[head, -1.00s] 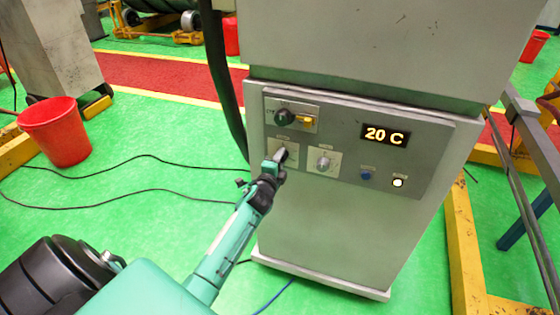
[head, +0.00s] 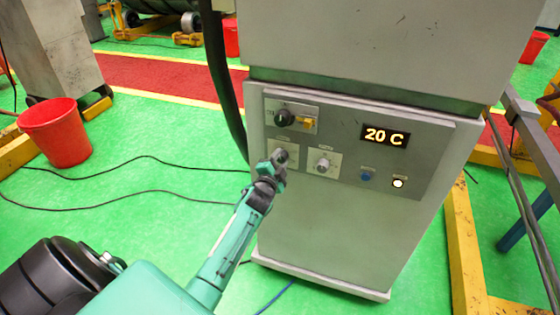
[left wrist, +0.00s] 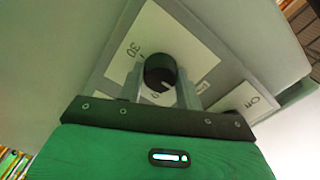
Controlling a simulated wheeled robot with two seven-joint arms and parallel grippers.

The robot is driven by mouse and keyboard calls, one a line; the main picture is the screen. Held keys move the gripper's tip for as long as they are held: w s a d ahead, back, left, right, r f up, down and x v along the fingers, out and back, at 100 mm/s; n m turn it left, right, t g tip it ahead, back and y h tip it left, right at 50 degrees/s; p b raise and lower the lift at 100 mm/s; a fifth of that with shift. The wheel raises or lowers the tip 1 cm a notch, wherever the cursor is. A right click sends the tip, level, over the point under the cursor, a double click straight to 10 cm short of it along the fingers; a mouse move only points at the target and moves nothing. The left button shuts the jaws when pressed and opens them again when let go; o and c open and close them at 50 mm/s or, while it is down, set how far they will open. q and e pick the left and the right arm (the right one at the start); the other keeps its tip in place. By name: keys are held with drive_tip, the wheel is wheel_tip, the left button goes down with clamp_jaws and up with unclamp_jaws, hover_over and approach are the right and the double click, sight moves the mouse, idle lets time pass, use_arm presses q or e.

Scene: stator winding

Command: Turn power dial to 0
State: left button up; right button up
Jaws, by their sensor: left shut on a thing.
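The grey control cabinet has a panel (head: 425,160) with several controls. My left gripper (head: 279,158) is at the lower-left dial on this panel. In the left wrist view, a dark round dial (left wrist: 160,70) sits between the fingers of my left gripper (left wrist: 157,82), which are shut on it. A white mark shows on the dial's lower part. Its white plate (left wrist: 150,42) carries a "30" at the upper left; the other print by the fingers is partly hidden or unclear. My right gripper is in neither view.
A dark knob (head: 285,117) beside a yellow part is above, and a grey knob (head: 323,165) is to the right. The display (head: 385,135) reads "20 C". A blue button (head: 367,175) and a white one (head: 398,183) are further right. Cables lie on the green floor.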

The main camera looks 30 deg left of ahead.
use_arm(q)
drive_tip(key=shift+f, duration=0.1)
drive_tip(key=o, duration=1)
drive_tip(key=b+v, duration=0.3)
drive_tip(key=v, duration=1.1)
drive_tip(key=shift+a, duration=0.1)
